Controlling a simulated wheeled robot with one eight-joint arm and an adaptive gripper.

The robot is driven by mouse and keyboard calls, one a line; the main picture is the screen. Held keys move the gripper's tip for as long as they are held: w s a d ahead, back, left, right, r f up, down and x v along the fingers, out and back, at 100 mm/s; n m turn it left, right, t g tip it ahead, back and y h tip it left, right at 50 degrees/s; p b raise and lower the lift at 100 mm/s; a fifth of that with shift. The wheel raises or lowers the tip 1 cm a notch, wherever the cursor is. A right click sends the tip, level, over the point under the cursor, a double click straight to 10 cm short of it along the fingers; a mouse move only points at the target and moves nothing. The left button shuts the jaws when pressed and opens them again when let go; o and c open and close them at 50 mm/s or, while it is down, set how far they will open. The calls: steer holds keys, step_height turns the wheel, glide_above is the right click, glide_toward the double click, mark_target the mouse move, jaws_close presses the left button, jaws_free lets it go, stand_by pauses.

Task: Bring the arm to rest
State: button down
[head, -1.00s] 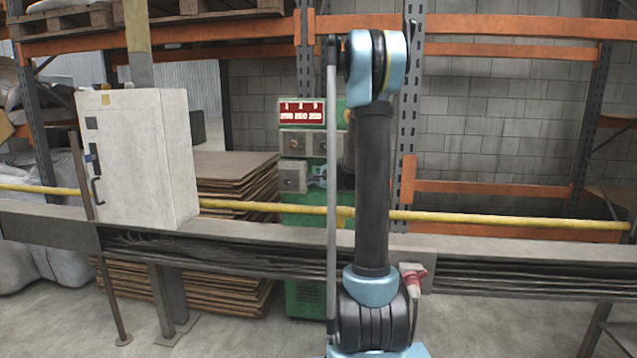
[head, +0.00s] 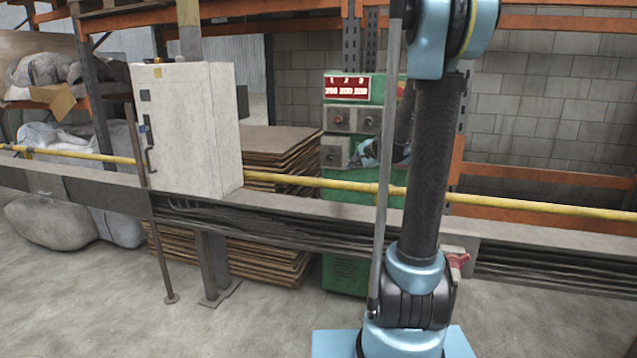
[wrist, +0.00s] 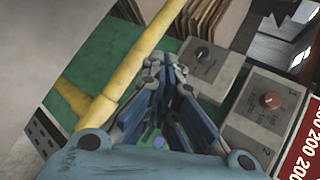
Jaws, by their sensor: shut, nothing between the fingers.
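My arm stands upright in the right half of the head view. My gripper (head: 366,154) is in front of the green machine (head: 347,192), near its lower grey knob box (head: 335,152). In the wrist view my gripper (wrist: 152,75) is shut and empty, with its fingertips close together. The fingertips look apart from the knob boxes (wrist: 262,115) to their right. In the head view, the arm column hides part of the machine's right side.
A yellow rail (head: 300,182) runs across in front of the machine, and close to the gripper in the wrist view (wrist: 135,80). A grey cabinet (head: 185,125) stands at left. Brown sheets (head: 275,150) are stacked behind the beam. The floor at left front (head: 90,310) is clear.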

steer(key=s+d+f+n+g+h, duration=0.1)
steer(key=s+f+n, duration=0.3)
steer(key=s, duration=1)
steer(key=s+d+f+n+g+h, duration=0.1)
steer(key=s+f+n+g, duration=0.3)
steer(key=s, duration=1)
steer(key=s+d+f+n+g+h, duration=0.2)
steer(key=s+f+n, duration=0.3)
steer(key=s, duration=1)
steer(key=shift+f+g+h, duration=0.2)
steer(key=shift+g+h, duration=0.1)
steer(key=shift+h, duration=0.1)
steer(key=shift+s, duration=0.1)
